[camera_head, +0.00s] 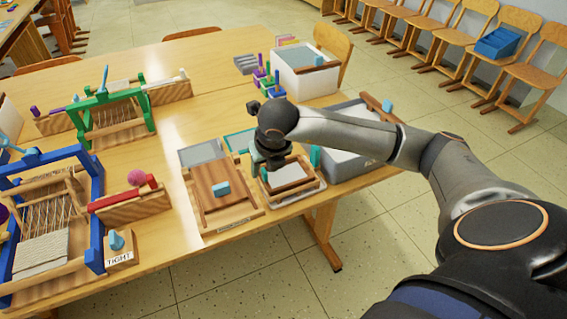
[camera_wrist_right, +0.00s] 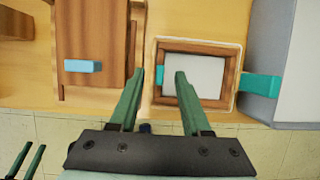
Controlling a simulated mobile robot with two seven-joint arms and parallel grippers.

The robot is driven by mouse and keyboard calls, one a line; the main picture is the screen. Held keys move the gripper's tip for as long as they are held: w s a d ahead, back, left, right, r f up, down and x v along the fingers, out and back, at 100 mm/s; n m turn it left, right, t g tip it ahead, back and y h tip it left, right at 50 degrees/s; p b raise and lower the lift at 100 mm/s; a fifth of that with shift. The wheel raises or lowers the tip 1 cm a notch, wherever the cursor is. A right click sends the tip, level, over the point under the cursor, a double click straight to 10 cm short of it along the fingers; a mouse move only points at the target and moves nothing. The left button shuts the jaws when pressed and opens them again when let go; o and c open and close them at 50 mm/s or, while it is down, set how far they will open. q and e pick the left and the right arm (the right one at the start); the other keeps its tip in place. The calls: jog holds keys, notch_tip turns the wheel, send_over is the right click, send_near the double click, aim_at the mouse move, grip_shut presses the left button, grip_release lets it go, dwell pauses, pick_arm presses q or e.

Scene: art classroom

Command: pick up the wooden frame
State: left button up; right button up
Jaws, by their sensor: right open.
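The wooden frame (camera_head: 311,184) is a small rectangular frame around a pale panel, near the table's front edge. In the wrist view the frame (camera_wrist_right: 195,46) lies flat within a pale rim. My right gripper (camera_wrist_right: 159,75) is open over its left side. One green finger overlaps the frame's left part in the picture, the other the gap left of it. In the head view my right gripper (camera_head: 269,166) is above the frame and hides part of it. I cannot tell whether it touches.
A wooden board with a blue handle (camera_head: 220,188) lies just left. A teal block (camera_wrist_right: 262,87) is at the frame's right side, beside a grey tub (camera_head: 345,165). A green loom (camera_head: 115,110) and a blue loom (camera_head: 95,195) stand left.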

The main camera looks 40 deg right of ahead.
jog(key=shift+x, duration=1.4)
grip_shut()
